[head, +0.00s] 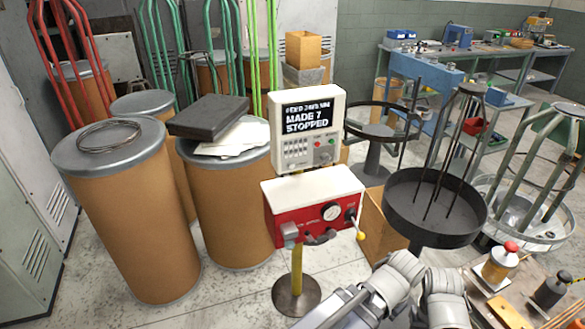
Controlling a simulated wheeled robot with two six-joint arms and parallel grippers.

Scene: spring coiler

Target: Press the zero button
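The control panel (303,130) is a pale box on a yellow post, right of the drums. Its dark screen (307,116) shows "MADE 7" and "STOPPED", under a line too blurred to read. Below the screen are a block of small switches (297,150), a red button (325,158) and a green button (331,142). The labels are too small to tell which control is the zero button. Grey links of my arms show at the bottom, right of the post, below and apart from the panel. No gripper fingers can be made out.
A red and white box (315,200) with a gauge (331,212) and a yellow-knobbed lever (360,235) sits below the panel. Brown drums (130,215) stand left. A dark round tray with rods (430,225) stands right. A wooden bench (525,285) holds bottles at lower right.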

